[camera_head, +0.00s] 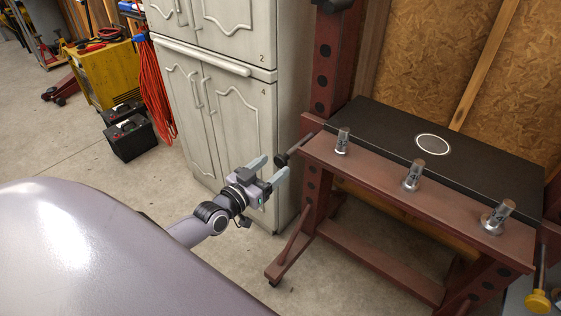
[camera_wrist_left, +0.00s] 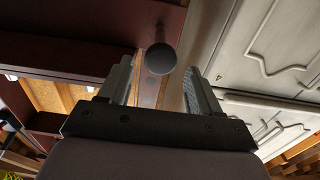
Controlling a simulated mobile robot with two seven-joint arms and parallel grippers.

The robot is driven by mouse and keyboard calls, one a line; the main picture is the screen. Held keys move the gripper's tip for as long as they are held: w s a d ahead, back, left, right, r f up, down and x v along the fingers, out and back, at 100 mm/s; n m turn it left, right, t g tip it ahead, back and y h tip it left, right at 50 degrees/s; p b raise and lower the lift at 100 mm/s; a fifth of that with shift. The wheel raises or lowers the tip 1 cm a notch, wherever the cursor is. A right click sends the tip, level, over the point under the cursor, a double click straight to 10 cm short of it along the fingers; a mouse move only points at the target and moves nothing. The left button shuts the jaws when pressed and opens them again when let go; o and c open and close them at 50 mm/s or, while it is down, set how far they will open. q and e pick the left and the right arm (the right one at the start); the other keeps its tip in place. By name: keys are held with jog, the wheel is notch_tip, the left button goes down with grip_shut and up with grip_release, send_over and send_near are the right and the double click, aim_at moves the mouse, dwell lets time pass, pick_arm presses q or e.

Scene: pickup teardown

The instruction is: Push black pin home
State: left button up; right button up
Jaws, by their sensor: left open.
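The black pin (camera_head: 283,159) sticks out from the left upright of the dark red press frame (camera_head: 417,197), its round head towards my gripper and a length of shaft showing. In the left wrist view the black pin's head (camera_wrist_left: 161,58) appears as a dark disc between the fingertips, with a gap on each side. My left gripper (camera_head: 271,172) is open and empty, just left of the pin, its two grey fingers spread. It also shows in the left wrist view (camera_wrist_left: 160,80). Whether the fingers reach past the head is hard to tell. My right gripper is out of view.
A black plate (camera_head: 480,160) with a white ring lies on the press, with several metal studs along the front beam. A yellow-knobbed pin (camera_head: 538,301) is at lower right. A pale cabinet (camera_head: 225,85) stands close behind my gripper.

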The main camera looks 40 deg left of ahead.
aim_at(279, 162)
pick_arm(q)
jog(key=shift+w+d+b, duration=0.15)
jog(key=shift+w+b, duration=0.25)
jog(key=shift+w, duration=1.65)
grip_shut()
